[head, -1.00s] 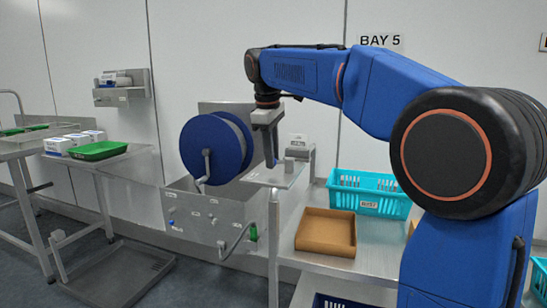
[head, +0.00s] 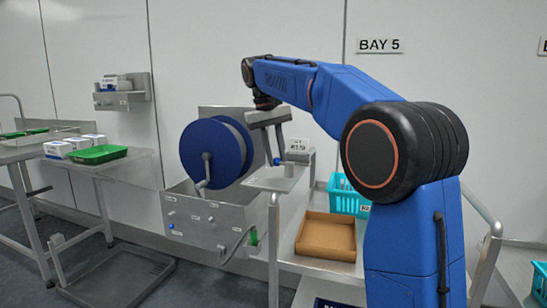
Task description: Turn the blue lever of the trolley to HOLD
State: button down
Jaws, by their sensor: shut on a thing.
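My gripper (head: 275,160) points down over a small pale plate (head: 262,184) at the trolley's left end. Its fingers are shut on a small blue piece (head: 276,161) that looks like the blue lever. The fingers hide most of it, and its setting cannot be read. The trolley (head: 318,268) is a steel table on posts, with a bent rail (head: 490,222) at its right. No HOLD mark is legible.
A brown tray (head: 327,237) and a turquoise basket (head: 343,203) stand on the trolley. Left of my gripper is a steel cabinet (head: 205,218) with a blue reel (head: 208,150) and cranks. A green tray (head: 97,154) is on the far left table.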

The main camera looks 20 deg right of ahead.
jog(key=shift+w+d+m+g, duration=0.2)
jog(key=shift+d+m, duration=0.3)
jog(key=shift+m, duration=0.65)
jog(key=shift+w+d+m+g, duration=0.2)
jog(key=shift+d+m, duration=0.3)
jog(key=shift+m, duration=0.65)
jog(key=c, duration=1.5)
grip_release()
jog(key=shift+c, duration=0.2)
